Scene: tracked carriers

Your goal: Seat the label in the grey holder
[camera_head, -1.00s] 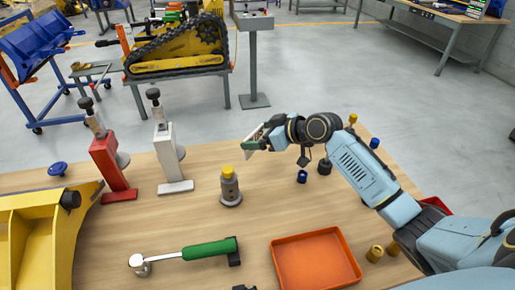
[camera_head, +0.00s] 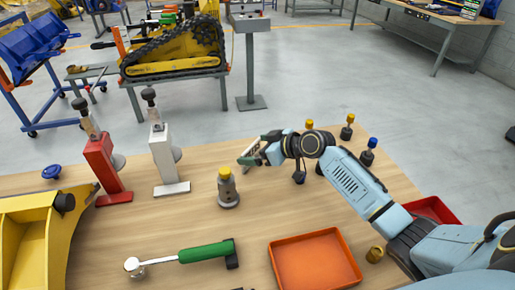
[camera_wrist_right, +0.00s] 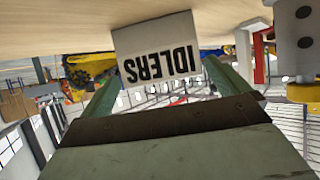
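A white label reading "IDLERS" (camera_wrist_right: 158,55) sits between the green fingertips of my right gripper (camera_head: 250,153). In the wrist view my right gripper (camera_wrist_right: 163,80) is shut on it, and the lettering is upside down. The label is above the table, clear of the stands. A light grey stand (camera_head: 164,158) with a black-knobbed lever, which seems to be the grey holder, stands upright to the left of the gripper. Its light post also shows in the wrist view (camera_wrist_right: 243,55). Its receiving part cannot be made out. My left gripper is out of view.
A red stand (camera_head: 103,166) is left of the grey one. A grey cylinder with a yellow top (camera_head: 228,190) stands in front of the gripper.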

